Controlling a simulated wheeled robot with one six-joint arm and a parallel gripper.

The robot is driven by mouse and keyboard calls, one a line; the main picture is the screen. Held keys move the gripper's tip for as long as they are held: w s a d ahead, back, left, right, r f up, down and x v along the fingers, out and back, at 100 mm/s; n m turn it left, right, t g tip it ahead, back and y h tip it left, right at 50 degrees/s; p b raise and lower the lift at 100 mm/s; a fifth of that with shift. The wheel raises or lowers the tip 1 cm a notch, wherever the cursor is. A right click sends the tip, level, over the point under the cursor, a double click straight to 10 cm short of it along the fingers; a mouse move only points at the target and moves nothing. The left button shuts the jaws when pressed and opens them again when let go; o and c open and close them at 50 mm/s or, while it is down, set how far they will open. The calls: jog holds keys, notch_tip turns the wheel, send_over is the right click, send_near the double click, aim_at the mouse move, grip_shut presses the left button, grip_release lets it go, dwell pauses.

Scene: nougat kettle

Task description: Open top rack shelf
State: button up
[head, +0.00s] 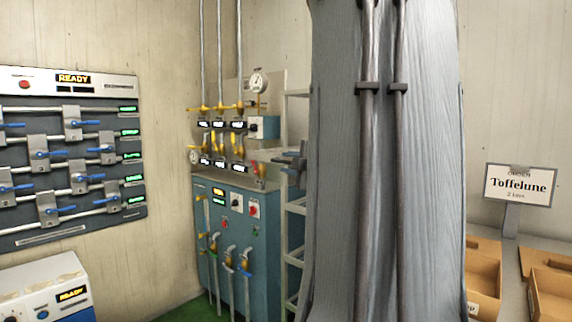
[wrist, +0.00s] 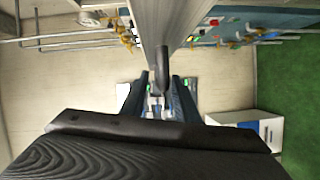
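The rack (head: 294,232) is a pale upright frame with several cross bars, mostly hidden behind my large grey arm in the head view. Its top shelf cannot be made out clearly there. My gripper seems to be the dark pronged shape (head: 287,161) at the rack's upper part, pointing left. In the wrist view my gripper (wrist: 159,98) has its two dark fingers apart. A grey plank-like part (wrist: 166,22) comes down from the top, with a dark rounded bar (wrist: 162,70), perhaps a handle, in line with the finger gap. I cannot tell whether they touch.
A teal cabinet (head: 232,215) with yellow-handled valves stands left of the rack. A valve panel (head: 70,150) hangs on the left wall above a white box (head: 40,285). At right are cardboard trays (head: 484,247) and a Toffelune sign (head: 520,184). Green floor (wrist: 285,95) shows.

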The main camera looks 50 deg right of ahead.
jog(key=v, duration=0.6)
jog(key=shift+s+a, duration=0.15)
jog(key=shift+s, duration=0.1)
dwell(0.3)
